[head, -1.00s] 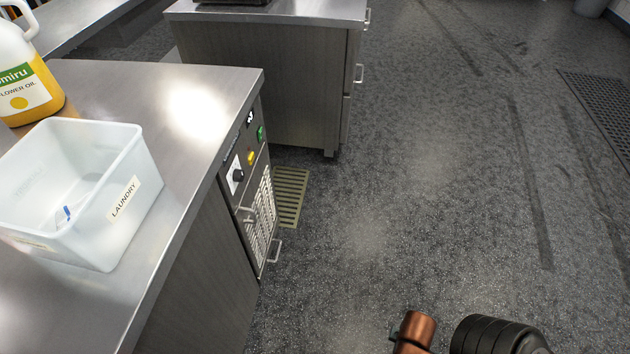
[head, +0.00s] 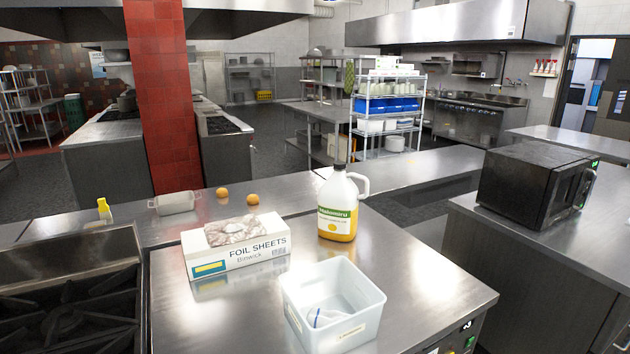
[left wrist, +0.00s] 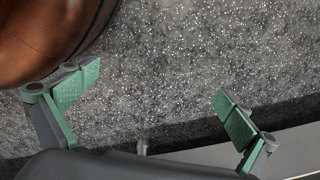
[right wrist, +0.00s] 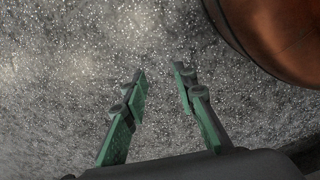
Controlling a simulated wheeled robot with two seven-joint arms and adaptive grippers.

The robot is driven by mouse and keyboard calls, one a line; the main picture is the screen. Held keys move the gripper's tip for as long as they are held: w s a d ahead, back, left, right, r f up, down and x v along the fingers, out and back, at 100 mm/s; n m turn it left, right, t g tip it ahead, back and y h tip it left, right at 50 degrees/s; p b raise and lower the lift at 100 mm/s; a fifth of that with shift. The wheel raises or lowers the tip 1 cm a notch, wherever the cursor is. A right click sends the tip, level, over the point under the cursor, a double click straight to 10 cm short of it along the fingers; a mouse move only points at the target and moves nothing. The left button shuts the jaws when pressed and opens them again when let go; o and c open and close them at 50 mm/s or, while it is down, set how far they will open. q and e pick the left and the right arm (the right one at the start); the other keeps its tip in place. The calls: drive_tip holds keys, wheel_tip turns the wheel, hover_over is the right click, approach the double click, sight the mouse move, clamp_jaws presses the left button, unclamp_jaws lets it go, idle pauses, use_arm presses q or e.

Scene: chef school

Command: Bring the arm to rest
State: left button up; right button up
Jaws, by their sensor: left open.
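My left gripper (left wrist: 155,104) shows in the left wrist view with its green-padded fingers wide apart. Nothing is between them, and speckled grey floor lies behind. My right gripper (right wrist: 160,84) shows in the right wrist view. Its fingers stand apart with a narrower gap, and only floor shows between them. A copper-coloured part of my own body fills the top left of the left wrist view and the top right of the right wrist view. Neither arm shows in the head view.
A stove (head: 75,300) is at left. A black microwave (head: 525,185) stands on the right counter (head: 560,255).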

use_arm(q)
drive_tip(key=s+r+p, duration=0.1)
drive_tip(key=s+p, duration=1.2)
drive_tip(key=s, duration=0.1)
drive_tip(key=shift+m, duration=0.3)
use_arm(e)
drive_tip(key=s+r, duration=0.1)
drive_tip(key=s, duration=1.3)
drive_tip(key=shift+n, duration=0.3)
